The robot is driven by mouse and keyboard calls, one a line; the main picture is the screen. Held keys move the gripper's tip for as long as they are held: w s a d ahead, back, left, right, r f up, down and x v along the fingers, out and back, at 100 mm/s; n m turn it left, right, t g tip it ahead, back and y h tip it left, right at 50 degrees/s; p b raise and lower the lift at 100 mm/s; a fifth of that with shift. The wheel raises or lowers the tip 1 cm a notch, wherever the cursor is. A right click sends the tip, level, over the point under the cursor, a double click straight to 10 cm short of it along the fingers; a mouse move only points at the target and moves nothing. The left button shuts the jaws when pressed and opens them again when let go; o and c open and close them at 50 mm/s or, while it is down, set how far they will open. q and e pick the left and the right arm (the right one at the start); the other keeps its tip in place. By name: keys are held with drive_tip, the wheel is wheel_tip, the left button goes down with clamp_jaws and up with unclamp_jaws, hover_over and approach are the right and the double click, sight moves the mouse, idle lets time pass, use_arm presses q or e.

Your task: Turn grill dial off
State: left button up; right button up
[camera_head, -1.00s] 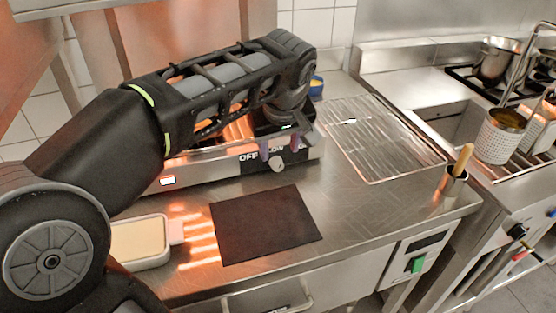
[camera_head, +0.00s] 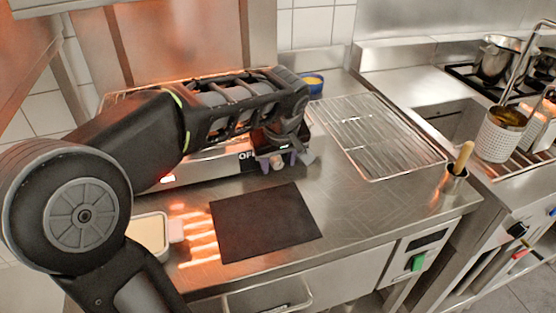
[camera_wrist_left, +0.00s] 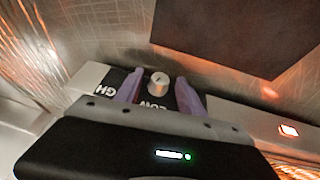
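The grill (camera_head: 208,167) stands at the back of the steel counter, its front panel partly hidden behind my left arm. Its heat glow falls on the counter and its indicator lamp (camera_head: 168,179) is lit. The grill dial (camera_wrist_left: 158,82) is a small round pale knob near the LOW and HIGH lettering in the left wrist view. Which setting it points to is not clear. My left gripper (camera_head: 286,160) is at the panel, also seen in the wrist view (camera_wrist_left: 160,88). Its purple fingers are apart, one on each side of the dial, with no clear contact. My right gripper is not in view.
A dark mat (camera_head: 265,222) lies before the grill. A pale tray (camera_head: 150,235) is at its left, a wire rack (camera_head: 375,135) at the right. A metal cup with a wooden handle (camera_head: 454,180) stands near the counter's right end. A blue-rimmed bowl (camera_head: 313,83) is behind the gripper.

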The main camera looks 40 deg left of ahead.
use_arm(q)
clamp_jaws()
idle(0.5)
drive_tip(key=t+h+b, duration=0.1)
drive_tip(key=b, duration=0.2)
drive_tip(key=t+h+b, duration=0.1)
drive_tip(key=t+b, duration=0.1)
drive_tip(key=b, duration=0.1)
drive_tip(key=f+n+t+b, duration=0.1)
drive_tip(key=b, duration=0.2)
drive_tip(key=shift+s+a+t+h, duration=0.25)
drive_tip(key=shift+s+t+h, duration=0.1)
drive_tip(key=shift+t+h, duration=0.05)
drive_tip(key=shift+r+n+t+h+b, duration=0.3)
drive_tip(key=shift+t+b, duration=0.2)
drive_tip(key=shift+b, duration=0.45)
drive_tip(key=shift+o, duration=0.7)
unclamp_jaws()
